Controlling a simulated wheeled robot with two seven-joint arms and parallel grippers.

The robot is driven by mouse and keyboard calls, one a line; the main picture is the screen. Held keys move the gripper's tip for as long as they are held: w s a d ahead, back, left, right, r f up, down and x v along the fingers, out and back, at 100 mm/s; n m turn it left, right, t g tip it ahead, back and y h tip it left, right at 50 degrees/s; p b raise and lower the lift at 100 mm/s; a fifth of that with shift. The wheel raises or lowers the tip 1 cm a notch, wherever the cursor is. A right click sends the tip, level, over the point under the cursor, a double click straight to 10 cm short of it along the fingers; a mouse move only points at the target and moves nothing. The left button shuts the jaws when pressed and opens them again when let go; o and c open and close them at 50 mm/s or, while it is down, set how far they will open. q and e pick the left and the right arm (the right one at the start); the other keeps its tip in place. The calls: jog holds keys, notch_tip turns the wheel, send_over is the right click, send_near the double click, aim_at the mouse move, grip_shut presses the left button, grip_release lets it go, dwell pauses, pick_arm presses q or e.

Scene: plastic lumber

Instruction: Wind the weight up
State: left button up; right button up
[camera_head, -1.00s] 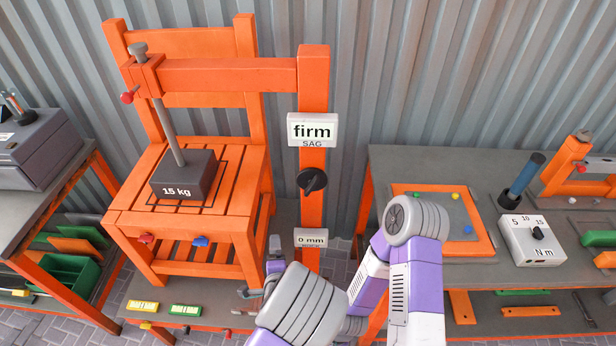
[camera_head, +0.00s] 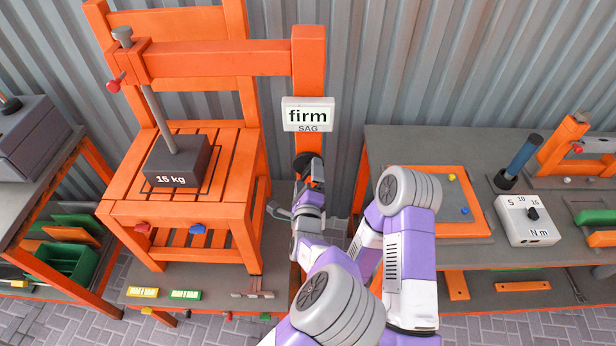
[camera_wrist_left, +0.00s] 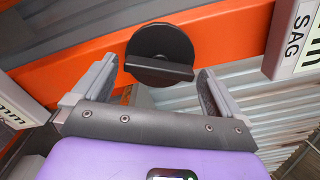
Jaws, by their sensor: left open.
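The dark grey weight (camera_head: 165,180), marked 15 kg, sits on the seat of the orange chair (camera_head: 115,192). A grey rod (camera_head: 159,118) rises from it to the orange crossbeam (camera_head: 215,62). A black round knob (camera_wrist_left: 162,45) with a raised bar is on the orange post (camera_head: 308,75). My left gripper (camera_head: 308,184) is at the knob and partly hides it in the head view. In the wrist view the open left gripper (camera_wrist_left: 157,78) has one finger on each side of the knob, with gaps showing. My right gripper is out of view.
A sign (camera_head: 308,115) reading "firm SAG" is on the post above the knob. A workbench (camera_head: 390,145) with a torque box (camera_head: 528,222) stands right.

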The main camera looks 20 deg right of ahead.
pick_arm(q)
jog(key=shift+w, duration=0.25)
jog(key=c, duration=0.8)
jog(key=shift+c, duration=0.2)
